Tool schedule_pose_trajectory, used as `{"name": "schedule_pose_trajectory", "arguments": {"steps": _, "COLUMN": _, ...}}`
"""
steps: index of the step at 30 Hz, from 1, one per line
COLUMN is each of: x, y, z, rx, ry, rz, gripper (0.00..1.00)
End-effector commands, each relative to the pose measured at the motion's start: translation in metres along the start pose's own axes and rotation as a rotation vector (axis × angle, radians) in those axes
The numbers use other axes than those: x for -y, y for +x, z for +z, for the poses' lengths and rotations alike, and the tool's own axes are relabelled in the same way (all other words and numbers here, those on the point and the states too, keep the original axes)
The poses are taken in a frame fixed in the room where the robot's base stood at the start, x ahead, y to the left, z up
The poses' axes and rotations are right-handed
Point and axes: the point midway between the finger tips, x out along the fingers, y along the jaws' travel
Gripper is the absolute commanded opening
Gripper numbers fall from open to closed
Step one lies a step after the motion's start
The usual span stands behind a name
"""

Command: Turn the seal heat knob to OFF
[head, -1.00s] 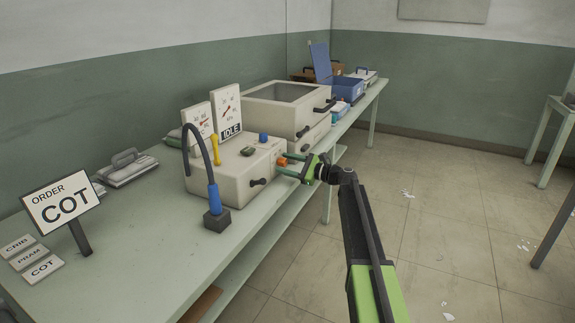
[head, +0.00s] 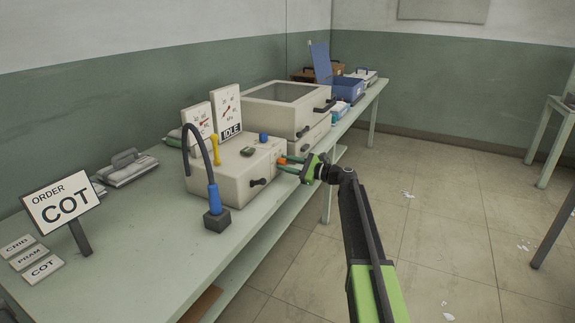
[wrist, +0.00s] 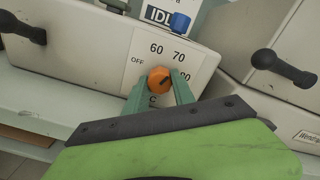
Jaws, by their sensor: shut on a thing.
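The seal heat knob is a small orange dial (wrist: 160,80) on the front of a cream machine (head: 225,178). Around it a white plate (wrist: 148,62) reads OFF at the left, 60 and 70 above, and a partly hidden number at the right. A dark mark on the knob appears to point to the upper right, toward the numbers and not at OFF. My gripper (wrist: 160,88) is shut on the knob, with a green finger on each side of it. In the head view the knob (head: 282,161) shows between the fingertips.
Dark handles stick out on the machine front (head: 258,182) and on the neighbouring lidded box (head: 325,106). A blue-handled hose tool (head: 214,200) stands at the machine's left. An ORDER COT sign (head: 60,203) stands on the bench.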

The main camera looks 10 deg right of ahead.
Motion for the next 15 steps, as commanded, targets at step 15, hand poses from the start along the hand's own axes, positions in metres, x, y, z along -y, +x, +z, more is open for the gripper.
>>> {"name": "schedule_pose_trajectory", "arguments": {"steps": 15, "x": -0.0016, "y": 0.0017, "z": 0.0007, "rx": 0.001, "ry": -0.354, "rz": 0.005, "gripper": 0.00}}
